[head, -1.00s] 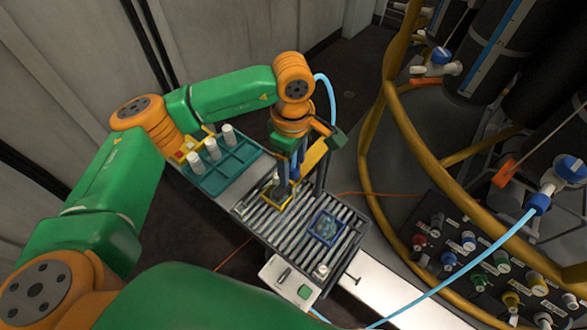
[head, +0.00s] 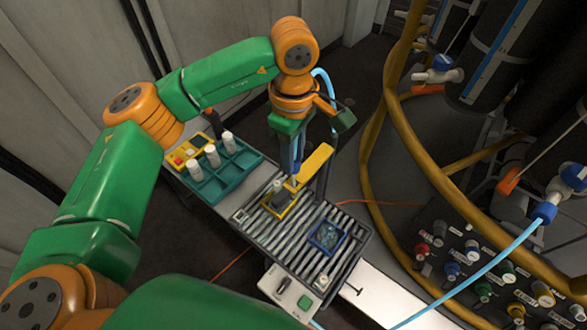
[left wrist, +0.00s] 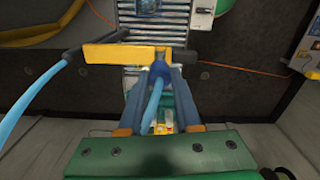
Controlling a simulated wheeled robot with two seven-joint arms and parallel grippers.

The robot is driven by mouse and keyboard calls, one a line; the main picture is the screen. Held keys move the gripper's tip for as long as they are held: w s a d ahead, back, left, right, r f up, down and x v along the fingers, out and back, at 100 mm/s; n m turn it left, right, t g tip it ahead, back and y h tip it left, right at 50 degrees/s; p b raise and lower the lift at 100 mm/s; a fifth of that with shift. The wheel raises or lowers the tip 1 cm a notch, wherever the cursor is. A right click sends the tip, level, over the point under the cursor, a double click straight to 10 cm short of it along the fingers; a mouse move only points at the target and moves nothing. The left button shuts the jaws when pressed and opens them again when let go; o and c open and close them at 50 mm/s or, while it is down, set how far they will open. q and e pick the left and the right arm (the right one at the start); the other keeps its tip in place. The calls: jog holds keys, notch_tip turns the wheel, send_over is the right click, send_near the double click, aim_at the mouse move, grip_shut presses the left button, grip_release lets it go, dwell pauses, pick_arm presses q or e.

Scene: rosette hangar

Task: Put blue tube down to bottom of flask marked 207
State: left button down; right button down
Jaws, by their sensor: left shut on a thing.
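My left gripper (head: 297,160) is shut on the blue tube and points down over the roller bed. The tube's dark blue part (head: 296,167) shows between the fingers; in the left wrist view its dark blue end (left wrist: 160,73) and light blue length (left wrist: 152,106) run between them. A grey and pale flask (head: 279,187) stands in a yellow square holder (head: 280,208), just below and left of the fingertips. The tube's tip looks apart from it, but I cannot be sure. No number is readable. My right gripper is not in view.
A yellow bar (head: 315,163) on a dark post stands close beside my left gripper. A teal rack (head: 213,187) holds white bottles. A blue square holder (head: 341,240) sits on the roller bed (head: 262,226). A curved yellow rail (head: 366,150) bounds the right.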

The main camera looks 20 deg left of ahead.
pick_arm(q)
notch_tip(320, 180, up, 7)
jog(key=shift+r+p, duration=6.65)
jog(key=shift+r, duration=2.65)
jog(key=d+f+b, duration=0.3)
jog(key=f+b, duration=0.2)
jog(key=f, duration=0.6)
jog(key=d+f+b, duration=0.3)
jog(key=f+b, duration=0.2)
jog(key=f, duration=0.7)
jog(key=d+f+b, duration=0.4)
jog(key=f+b, duration=0.1)
jog(key=f, duration=0.6)
jog(key=shift+w+f, duration=0.35)
jog(key=shift+f, duration=0.05)
jog(key=shift+d+b, duration=0.1)
jog(key=shift+b, duration=0.2)
